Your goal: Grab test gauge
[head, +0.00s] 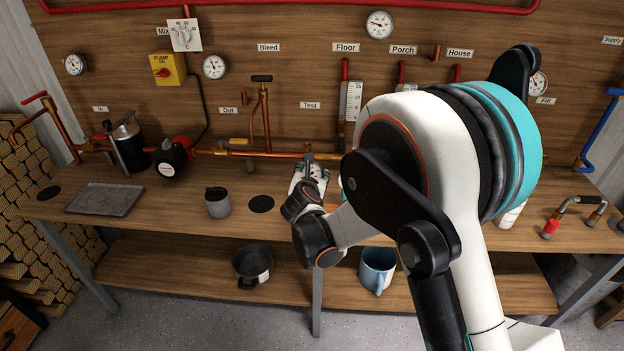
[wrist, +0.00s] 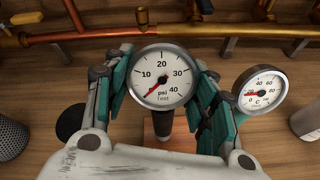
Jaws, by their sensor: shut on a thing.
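The test gauge (wrist: 161,76) has a round white dial marked psi and test, with a red needle low on the scale. It faces the wrist camera, with a dark stem below. My gripper (wrist: 163,92) has its teal-padded fingers on either side of the gauge, shut on it. In the head view my gripper (head: 311,181) is low over the middle of the bench, just in front of the copper pipe; my arm hides part of this area. I cannot tell whether the gauge touches the bench.
A second dial marked C (wrist: 262,92) stands close right of my gripper. The copper pipe (wrist: 80,35) runs behind. Bare bench lies between cup and tray.

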